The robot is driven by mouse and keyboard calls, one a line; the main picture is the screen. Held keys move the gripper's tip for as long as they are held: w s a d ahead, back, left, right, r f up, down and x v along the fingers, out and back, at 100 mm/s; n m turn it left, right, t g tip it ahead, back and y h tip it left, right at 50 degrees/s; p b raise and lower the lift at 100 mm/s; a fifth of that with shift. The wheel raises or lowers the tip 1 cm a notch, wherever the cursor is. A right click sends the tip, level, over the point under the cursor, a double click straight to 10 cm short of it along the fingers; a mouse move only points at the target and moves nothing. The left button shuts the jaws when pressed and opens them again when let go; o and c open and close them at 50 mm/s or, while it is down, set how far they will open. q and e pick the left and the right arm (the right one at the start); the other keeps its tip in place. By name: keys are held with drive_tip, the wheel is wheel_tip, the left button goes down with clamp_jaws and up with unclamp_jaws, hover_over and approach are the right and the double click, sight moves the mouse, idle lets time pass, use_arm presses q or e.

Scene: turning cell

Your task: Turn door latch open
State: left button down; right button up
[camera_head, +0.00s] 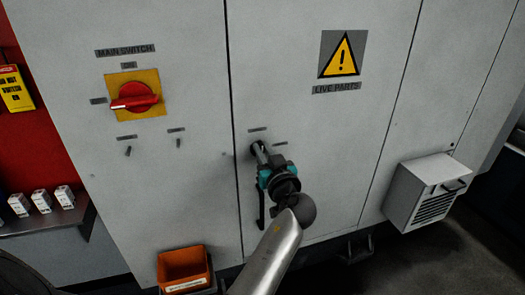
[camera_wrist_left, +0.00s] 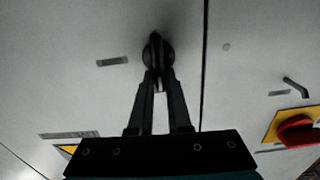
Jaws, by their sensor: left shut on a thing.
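The door latch (camera_head: 255,146) sits on the grey cabinet door, just right of the vertical door seam, and is mostly covered by my left gripper in the head view. In the left wrist view the dark latch (camera_wrist_left: 156,48) shows on its round base. My left gripper (camera_head: 262,154) reaches it from below. In the left wrist view the two fingers of my left gripper (camera_wrist_left: 158,80) are drawn together at the tips and shut on the latch. The exact grip on its handle is partly hidden. My right gripper is not in view.
A red main switch (camera_head: 135,97) on a yellow plate is on the left panel. A warning sign (camera_head: 343,54) is on the door. A vent box (camera_head: 430,190) juts out at right. An orange bin (camera_head: 184,268) and a shelf (camera_head: 45,222) with small white boxes are at left.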

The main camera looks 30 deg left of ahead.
use_arm(q)
drive_tip(key=m, duration=0.5)
drive_tip(key=w+d+f+m, duration=0.1)
drive_tip(key=m, duration=1.1)
drive_tip(key=shift+w+d+f, duration=0.15)
drive_tip(key=shift+w+f, duration=0.1)
drive_tip(key=shift+f, duration=0.15)
drive_tip(key=shift+m, duration=0.4)
drive_tip(key=c, duration=0.9)
unclamp_jaws()
drive_tip(key=shift+f, duration=0.1)
drive_tip(key=shift+o, duration=0.2)
drive_tip(key=shift+f, duration=0.1)
